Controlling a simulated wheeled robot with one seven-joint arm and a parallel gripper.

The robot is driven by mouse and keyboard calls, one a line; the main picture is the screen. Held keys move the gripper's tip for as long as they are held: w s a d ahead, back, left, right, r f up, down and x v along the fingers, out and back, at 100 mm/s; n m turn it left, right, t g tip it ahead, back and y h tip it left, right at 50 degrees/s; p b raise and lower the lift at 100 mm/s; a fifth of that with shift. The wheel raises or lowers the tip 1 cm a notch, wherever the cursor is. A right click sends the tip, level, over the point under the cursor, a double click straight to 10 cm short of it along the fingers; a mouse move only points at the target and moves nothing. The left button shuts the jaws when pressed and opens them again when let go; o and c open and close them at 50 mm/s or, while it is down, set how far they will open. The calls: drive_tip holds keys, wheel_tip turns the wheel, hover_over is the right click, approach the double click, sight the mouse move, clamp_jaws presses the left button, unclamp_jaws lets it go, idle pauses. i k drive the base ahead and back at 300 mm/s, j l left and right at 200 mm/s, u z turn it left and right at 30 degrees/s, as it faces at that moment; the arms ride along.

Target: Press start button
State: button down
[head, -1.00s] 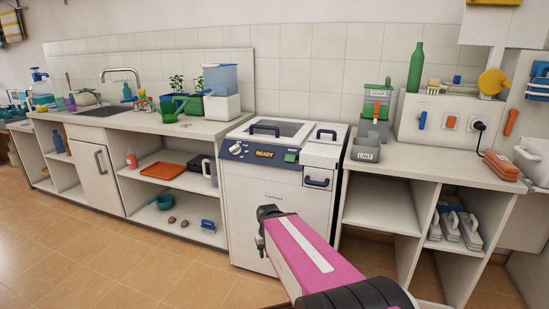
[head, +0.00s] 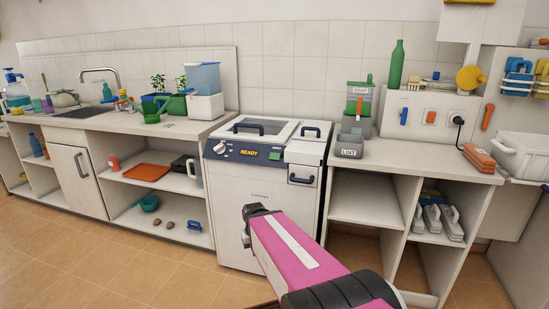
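A white machine (head: 262,205) stands between the two counters, with a dark sloped control panel on its upper front. The panel carries a white knob (head: 220,148), a display (head: 249,153) reading READY, and a green button (head: 275,156) at its right end. The button has no readable label, so I cannot tell for certain that it is the start button. My gripper (head: 247,234) is at the end of my pink arm, in front of the machine's lower body. It appears below the panel and apart from the button. Its fingers are seen from behind and are mostly hidden.
A grey bin marked LINT (head: 349,147) and a SOAP dispenser (head: 357,105) stand on the right counter. A drawer with a dark handle (head: 301,178) is below the panel's right side. The tiled floor (head: 150,272) before the left counter is clear.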

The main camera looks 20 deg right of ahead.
sight(276, 156)
drive_tip(key=z, duration=1.55)
drive_tip(key=k, duration=0.45)
